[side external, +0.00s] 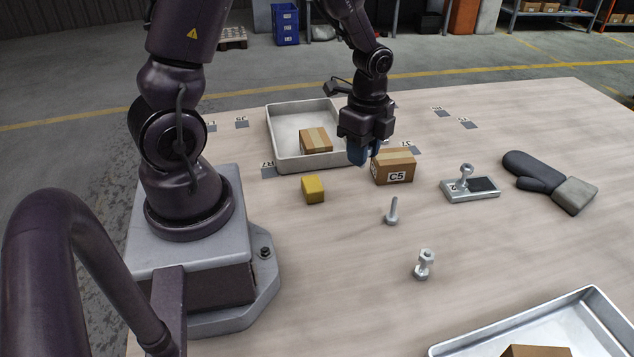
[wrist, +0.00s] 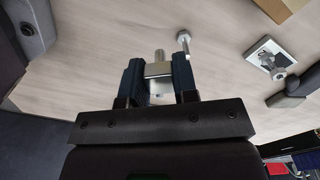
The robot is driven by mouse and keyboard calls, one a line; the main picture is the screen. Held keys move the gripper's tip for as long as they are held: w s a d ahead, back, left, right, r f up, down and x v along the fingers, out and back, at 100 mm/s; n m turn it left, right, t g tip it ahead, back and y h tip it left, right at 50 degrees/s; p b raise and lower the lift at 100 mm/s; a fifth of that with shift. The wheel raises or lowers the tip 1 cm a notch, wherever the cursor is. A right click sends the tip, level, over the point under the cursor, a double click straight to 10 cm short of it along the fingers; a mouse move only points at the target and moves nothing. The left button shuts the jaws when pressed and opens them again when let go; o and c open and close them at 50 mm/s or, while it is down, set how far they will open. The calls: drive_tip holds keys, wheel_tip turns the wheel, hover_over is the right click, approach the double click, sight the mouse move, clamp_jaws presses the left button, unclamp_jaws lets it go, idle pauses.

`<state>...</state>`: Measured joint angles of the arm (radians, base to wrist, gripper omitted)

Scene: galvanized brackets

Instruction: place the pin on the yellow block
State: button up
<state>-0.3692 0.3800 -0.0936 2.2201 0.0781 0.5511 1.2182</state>
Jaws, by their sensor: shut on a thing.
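The yellow block (side external: 313,189) stands on the table in the side view, in front of the left tray. My gripper (side external: 358,155) hangs above the table, up and to the right of the block and apart from it. In the wrist view its fingers (wrist: 160,80) are shut on a grey metal piece, seemingly the pin (wrist: 158,69), whose narrow stub points away from the palm. In the side view the fingers hide the held piece. The yellow block does not show in the wrist view.
A metal tray (side external: 271,150) holds a carton (side external: 316,140). Carton C5 (side external: 393,168) stands close to my gripper. A bolt (side external: 392,211), a bolt with nut (side external: 423,264), a plate with a bolt (side external: 470,194), a glove (side external: 548,181) and another tray (side external: 597,300) are spread rightward.

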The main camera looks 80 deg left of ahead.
sight(312, 183)
drive_tip(key=s+a+n, duration=0.7)
drive_tip(key=a+n, duration=0.2)
drive_tip(key=shift+s+d+f+n, duration=0.15)
drive_tip(key=shift+f+n, duration=0.45)
drive_tip(key=shift+f, duration=1.7)
drive_tip(key=shift+s+d+f+n, duration=0.15)
drive_tip(key=shift+f+n, duration=0.45)
drive_tip(key=shift+f, duration=1.65)
drive_tip(key=shift+a+f, duration=0.1)
drive_tip(key=shift+f, duration=0.05)
drive_tip(key=o, duration=1)
